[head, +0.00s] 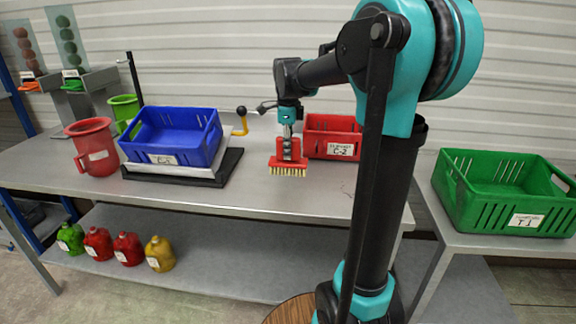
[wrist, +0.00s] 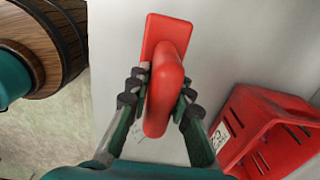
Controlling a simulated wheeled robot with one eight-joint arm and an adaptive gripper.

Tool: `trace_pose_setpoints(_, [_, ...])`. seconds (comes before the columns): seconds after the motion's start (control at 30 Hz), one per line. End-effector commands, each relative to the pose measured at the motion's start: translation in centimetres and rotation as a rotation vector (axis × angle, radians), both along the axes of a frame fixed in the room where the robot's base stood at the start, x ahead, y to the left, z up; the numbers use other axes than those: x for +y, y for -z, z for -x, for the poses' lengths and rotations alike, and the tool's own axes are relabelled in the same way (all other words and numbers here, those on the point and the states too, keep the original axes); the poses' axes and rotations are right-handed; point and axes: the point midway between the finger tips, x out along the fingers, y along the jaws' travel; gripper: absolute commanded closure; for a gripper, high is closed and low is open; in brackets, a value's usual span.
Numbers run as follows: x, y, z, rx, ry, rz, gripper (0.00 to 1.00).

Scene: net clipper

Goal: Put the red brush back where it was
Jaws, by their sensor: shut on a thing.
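The red brush (head: 288,164) has a red block and handle with pale bristles pointing down. My gripper (head: 289,147) is shut on its handle and holds it upright over the grey table (head: 250,195), between the blue crate and the red crate. In the wrist view my gripper (wrist: 160,97) has a finger on each side of the red brush's handle (wrist: 168,75). I cannot tell for sure whether the bristles touch the table.
A blue crate (head: 160,148) sits on a black-framed stand to the left, with a red jug (head: 92,146) beyond it. A red crate (head: 333,124) is just right of the brush. A green crate (head: 480,200) is on the right-hand table. The table front is clear.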

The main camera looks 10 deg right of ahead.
Motion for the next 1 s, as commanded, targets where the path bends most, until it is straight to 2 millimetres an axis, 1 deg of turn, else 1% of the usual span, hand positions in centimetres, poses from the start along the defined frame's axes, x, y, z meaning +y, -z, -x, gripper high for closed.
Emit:
trace_pose_setpoints(0.03, [0.0,0.7,0.0,0.0,0.0,0.0,1.0])
trace_pose_setpoints(0.27, [0.0,2.5,0.0,0.0,0.0,0.0,1.0])
trace_pose_setpoints(0.4, [0.0,4.5,0.0,0.0,0.0,0.0,1.0])
trace_pose_setpoints(0.5, [0.0,5.5,0.0,0.0,0.0,0.0,1.0])
trace_pose_setpoints(0.87, [0.0,5.8,0.0,0.0,0.0,0.0,1.0])
trace_pose_setpoints(0.9, [0.0,5.9,0.0,0.0,0.0,0.0,0.79])
trace_pose_setpoints(1.0, [0.0,5.9,0.0,0.0,0.0,0.0,0.66])
